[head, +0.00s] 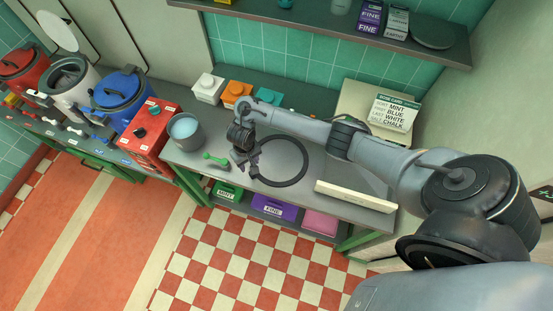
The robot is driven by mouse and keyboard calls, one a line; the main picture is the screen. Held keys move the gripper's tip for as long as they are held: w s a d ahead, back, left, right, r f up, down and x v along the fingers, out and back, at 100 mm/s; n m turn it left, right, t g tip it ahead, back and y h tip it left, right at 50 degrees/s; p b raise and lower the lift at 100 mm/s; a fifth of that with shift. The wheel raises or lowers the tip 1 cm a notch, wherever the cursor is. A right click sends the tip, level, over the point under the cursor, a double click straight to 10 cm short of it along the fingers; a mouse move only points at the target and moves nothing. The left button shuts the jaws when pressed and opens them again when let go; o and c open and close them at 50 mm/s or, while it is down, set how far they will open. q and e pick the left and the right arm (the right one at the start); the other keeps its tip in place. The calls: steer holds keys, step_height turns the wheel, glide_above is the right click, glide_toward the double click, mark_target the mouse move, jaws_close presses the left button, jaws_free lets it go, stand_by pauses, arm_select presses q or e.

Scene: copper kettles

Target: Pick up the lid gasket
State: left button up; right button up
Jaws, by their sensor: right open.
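A dark grey ring, which looks like the lid gasket (305,163), lies flat on the grey worktable (335,170). My right arm reaches in from the right, above the table. My right gripper (246,162) is open and points down at the ring's left side. From this view I cannot tell whether its fingers touch the ring or hang above it. Part of the ring's left and upper edge is hidden or merges with the gripper and arm. My left gripper is not in view.
A grey pot (185,132) and a green tool (215,161) are left of the gripper. A cream bar (355,196) lies at the right front edge. White (208,88) and orange (237,93) boxes stand behind. A sign (393,112) stands back right. Red (22,72) and blue (122,93) kettles are far left.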

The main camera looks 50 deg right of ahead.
step_height(320, 180, down, 4)
steer(key=shift+f+b, duration=0.1)
steer(key=shift+b, duration=1.05)
steer(key=shift+d+f+b, duration=0.15)
steer(key=shift+f+b, duration=0.15)
steer(key=shift+f, duration=0.75)
steer(key=shift+w+d+f+b, duration=0.1)
steer(key=shift+f+b, duration=0.45)
steer(key=shift+f, duration=1.45)
steer(key=shift+c, duration=0.5)
jaws_close()
